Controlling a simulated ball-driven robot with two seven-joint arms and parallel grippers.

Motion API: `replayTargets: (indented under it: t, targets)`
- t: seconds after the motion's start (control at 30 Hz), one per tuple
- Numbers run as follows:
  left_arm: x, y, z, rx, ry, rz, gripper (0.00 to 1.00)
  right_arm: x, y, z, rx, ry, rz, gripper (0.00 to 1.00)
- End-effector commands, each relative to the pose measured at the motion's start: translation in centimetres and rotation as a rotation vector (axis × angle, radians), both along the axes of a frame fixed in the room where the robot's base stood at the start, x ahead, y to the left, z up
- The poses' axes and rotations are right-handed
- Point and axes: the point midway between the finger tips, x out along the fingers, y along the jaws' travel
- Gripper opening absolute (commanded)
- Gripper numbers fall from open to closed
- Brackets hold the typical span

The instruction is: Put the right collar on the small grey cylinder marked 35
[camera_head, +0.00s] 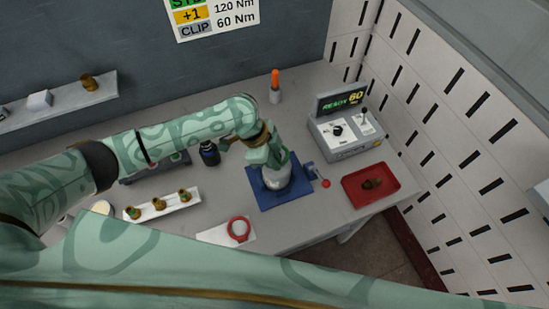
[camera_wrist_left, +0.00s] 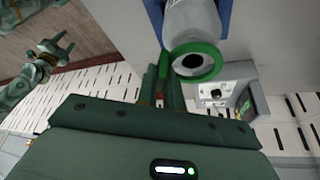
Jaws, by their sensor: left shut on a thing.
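The grey cylinder (camera_head: 276,178) is held in the blue fixture (camera_head: 262,197) on the bench; in the left wrist view the cylinder (camera_wrist_left: 190,20) fills the top. No number is readable on it. A green collar (camera_wrist_left: 214,63) is at the cylinder's end, ringing its dark bore; how far it sits on is unclear. My left gripper (camera_head: 272,158) is over the fixture, shut on the collar's tab, its fingers (camera_wrist_left: 162,92) just beside the cylinder. A red collar (camera_head: 238,229) lies on a white card. My right gripper (camera_wrist_left: 55,47) is open and empty, away from the bench.
A red tray (camera_head: 351,199) with a dark brown piece lies right of the fixture's red-knobbed handle (camera_head: 320,178). Behind are a control box (camera_head: 346,144) reading READY 60 and an orange-handled tool (camera_head: 275,82). A white rack (camera_head: 157,213) with several brass pieces stands left.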

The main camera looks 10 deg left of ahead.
Motion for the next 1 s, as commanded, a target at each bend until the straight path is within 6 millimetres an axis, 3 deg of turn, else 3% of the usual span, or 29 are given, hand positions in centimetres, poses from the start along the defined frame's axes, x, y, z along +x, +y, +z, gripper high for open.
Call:
replayTargets:
  t: [1.0]
  targets:
    - [0.0, 0.0, -2.6, 0.0, 0.001, 0.001, 0.0, -0.1, 0.0, -1.2, 0.001, 0.001, 0.0, 0.49]
